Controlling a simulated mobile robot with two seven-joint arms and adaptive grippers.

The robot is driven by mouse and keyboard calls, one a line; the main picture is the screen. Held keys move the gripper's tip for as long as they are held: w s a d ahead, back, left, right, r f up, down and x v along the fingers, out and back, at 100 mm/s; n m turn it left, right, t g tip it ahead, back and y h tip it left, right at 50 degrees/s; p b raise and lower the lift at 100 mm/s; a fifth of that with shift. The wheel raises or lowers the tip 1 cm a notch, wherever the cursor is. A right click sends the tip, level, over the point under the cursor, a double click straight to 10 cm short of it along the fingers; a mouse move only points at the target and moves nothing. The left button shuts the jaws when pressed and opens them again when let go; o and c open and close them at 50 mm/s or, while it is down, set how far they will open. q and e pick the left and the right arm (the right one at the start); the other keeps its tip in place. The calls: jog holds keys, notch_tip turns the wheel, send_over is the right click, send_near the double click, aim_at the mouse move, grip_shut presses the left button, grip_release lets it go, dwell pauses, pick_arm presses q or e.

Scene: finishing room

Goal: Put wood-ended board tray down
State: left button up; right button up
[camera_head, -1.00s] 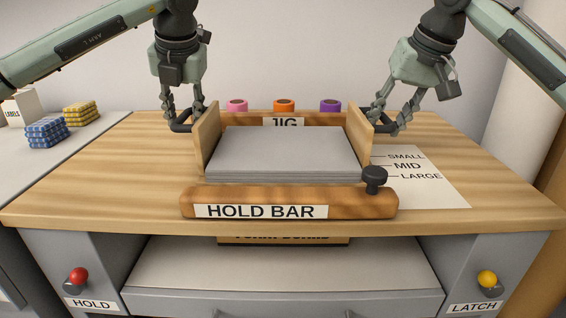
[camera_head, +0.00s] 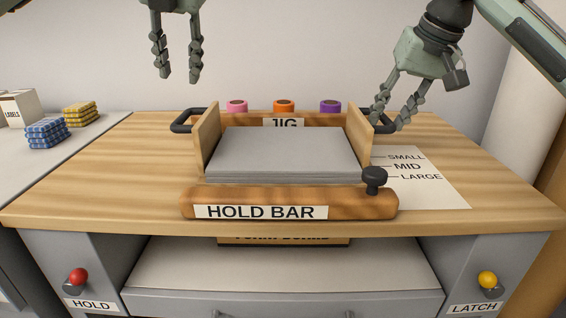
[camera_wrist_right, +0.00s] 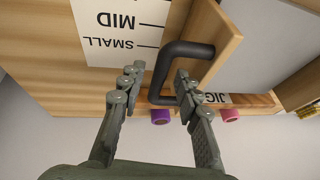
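The wood-ended board tray (camera_head: 207,138) sits level on the wooden bench, with a stack of grey boards (camera_head: 285,152) between its upright ends. It stands behind the hold bar (camera_head: 350,202) and in front of the jig's back rail (camera_head: 258,119). Its black left handle (camera_head: 182,122) is free. My left gripper (camera_head: 179,78) is open and empty, well above that handle. My right gripper (camera_head: 390,120) is at the right handle. The right wrist view shows its open fingers (camera_wrist_right: 157,78) on either side of the black handle (camera_wrist_right: 162,72), with gaps visible.
A black knob (camera_head: 375,178) stands at the hold bar's right end. A size card (camera_head: 430,185) lies to the right. Pink, orange and purple rolls (camera_head: 284,106) stand behind the jig. Blue and yellow packs (camera_head: 46,133) are on the left counter. The bench's left side is clear.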

jog(key=v, duration=1)
jog(key=shift+r, duration=0.15)
